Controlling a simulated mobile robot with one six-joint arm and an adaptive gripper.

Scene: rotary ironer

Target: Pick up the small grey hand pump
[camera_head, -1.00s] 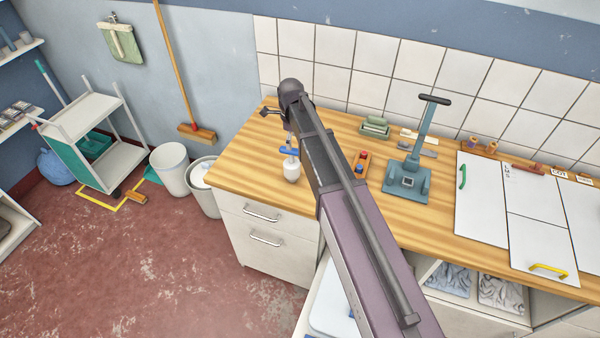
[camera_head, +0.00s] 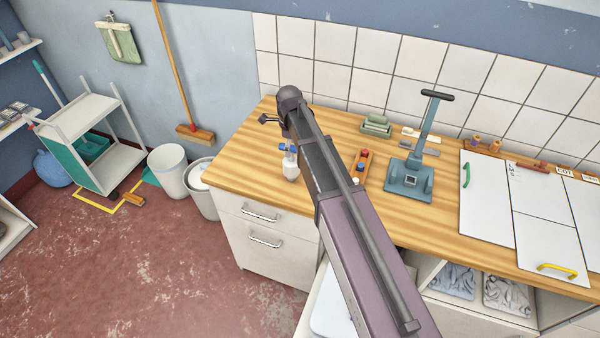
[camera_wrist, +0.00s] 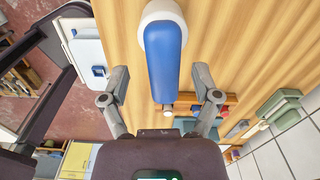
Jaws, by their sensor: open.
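The small hand pump (camera_head: 290,171) stands on the wooden counter near its left end, just left of my arm in the head view. Its body looks pale grey-white, and it has a blue handle on top. In the wrist view I look down on the blue handle (camera_wrist: 164,58), with the round pale body (camera_wrist: 150,10) partly hidden under it. My gripper (camera_wrist: 160,82) is open, one finger on each side of the handle's near part. I see no clear contact. In the head view my arm hides most of the gripper.
A blue-grey tool with a T-handle (camera_head: 409,178) stands further right, then white boards (camera_head: 486,195). Buckets (camera_head: 169,170) stand on the floor left of the counter.

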